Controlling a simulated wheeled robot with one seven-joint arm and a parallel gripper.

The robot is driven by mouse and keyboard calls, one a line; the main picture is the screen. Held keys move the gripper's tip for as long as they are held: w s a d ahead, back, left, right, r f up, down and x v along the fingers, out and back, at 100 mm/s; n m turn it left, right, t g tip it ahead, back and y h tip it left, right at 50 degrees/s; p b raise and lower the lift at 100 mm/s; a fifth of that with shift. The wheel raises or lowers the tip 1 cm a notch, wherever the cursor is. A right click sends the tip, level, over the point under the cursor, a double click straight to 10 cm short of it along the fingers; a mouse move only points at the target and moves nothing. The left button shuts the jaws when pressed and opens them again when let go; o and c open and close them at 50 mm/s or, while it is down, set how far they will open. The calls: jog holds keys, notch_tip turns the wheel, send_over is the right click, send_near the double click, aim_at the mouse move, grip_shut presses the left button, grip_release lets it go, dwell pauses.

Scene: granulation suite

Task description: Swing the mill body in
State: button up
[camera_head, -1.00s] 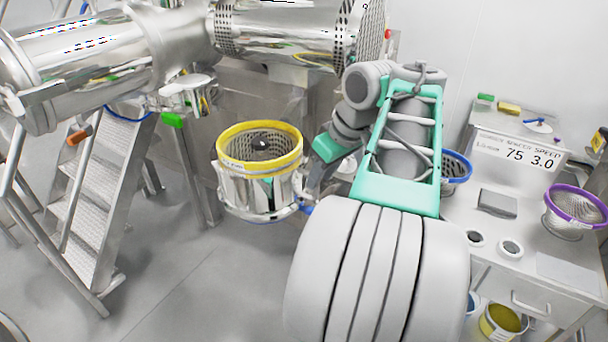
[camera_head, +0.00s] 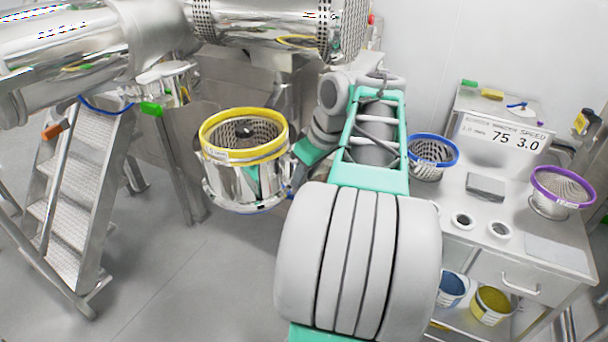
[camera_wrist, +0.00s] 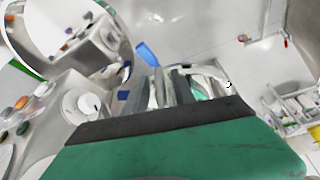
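The mill body (camera_head: 232,187) is a shiny metal drum beneath the milling machine. A perforated basket with a yellow rim (camera_head: 245,153) sits in its top, with a dark round part inside. My gripper is at the right side of the drum in the head view, mostly hidden by my arm and the drum. In the wrist view my gripper's fingers (camera_wrist: 175,88) point away past a green and black housing, close to shiny metal. A blue handle-like part (camera_wrist: 147,54) stands beside the fingers. Whether they close on anything is unclear.
Large steel cylinders (camera_head: 260,22) hang above. Metal steps (camera_head: 80,190) stand left. On the right, a bench (camera_head: 440,207) holds a blue-rimmed basket (camera_head: 431,160), a purple-rimmed basket (camera_head: 562,190) and a sign (camera_head: 508,139). The grey floor at front left is clear.

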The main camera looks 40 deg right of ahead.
grip_shut()
dwell(1.2)
